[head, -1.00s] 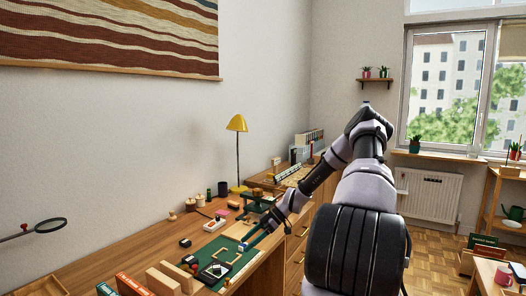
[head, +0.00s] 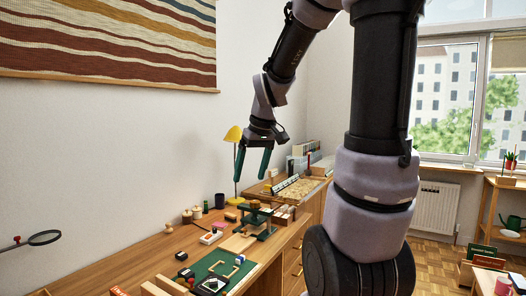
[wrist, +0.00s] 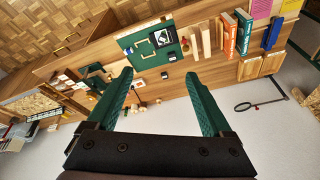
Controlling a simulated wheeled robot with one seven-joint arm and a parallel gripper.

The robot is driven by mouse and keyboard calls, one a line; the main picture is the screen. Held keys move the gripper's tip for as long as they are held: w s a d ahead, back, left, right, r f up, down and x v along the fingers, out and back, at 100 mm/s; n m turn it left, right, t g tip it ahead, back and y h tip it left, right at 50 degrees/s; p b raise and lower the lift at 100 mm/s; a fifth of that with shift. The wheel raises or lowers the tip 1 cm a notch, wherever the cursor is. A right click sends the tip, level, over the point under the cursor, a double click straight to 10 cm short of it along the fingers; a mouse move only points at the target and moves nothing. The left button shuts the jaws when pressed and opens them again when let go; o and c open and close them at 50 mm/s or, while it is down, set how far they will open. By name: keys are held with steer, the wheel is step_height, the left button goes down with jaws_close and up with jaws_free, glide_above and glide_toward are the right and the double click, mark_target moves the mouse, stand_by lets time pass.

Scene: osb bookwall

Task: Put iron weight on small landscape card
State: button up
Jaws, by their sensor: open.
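My gripper (head: 251,177) is open and empty, high above the desk in front of the yellow lamp; its two green fingers also show in the wrist view (wrist: 158,74). A dark card with a pale picture (wrist: 162,37) lies on the green mat and may be the small landscape card. It is partly cut off at the bottom of the head view (head: 213,286). Small black blocks lie on the wood beside the mat; one (wrist: 164,75) may be the iron weight, but it is too small to tell. Nothing is between the fingers.
The green mat (head: 237,283) lies near the desk's front edge. Books (wrist: 228,35) and wooden blocks stand beside it. A small green stand (head: 257,222), spools and a yellow lamp (head: 234,134) are farther back. A magnifier (head: 44,238) is at the left.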

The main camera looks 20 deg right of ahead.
steer(key=s+r+m+t, duration=0.2)
steer(key=s+r+m, duration=0.1)
steer(key=s, duration=0.3)
steer(key=s+a+r+m+t, duration=0.1)
steer(key=s+r+m, duration=0.2)
steer(key=s, duration=0.3)
steer(key=shift+a+r+t+y, duration=0.3)
steer(key=shift+r+t, duration=0.1)
steer(key=shift+r, duration=0.4)
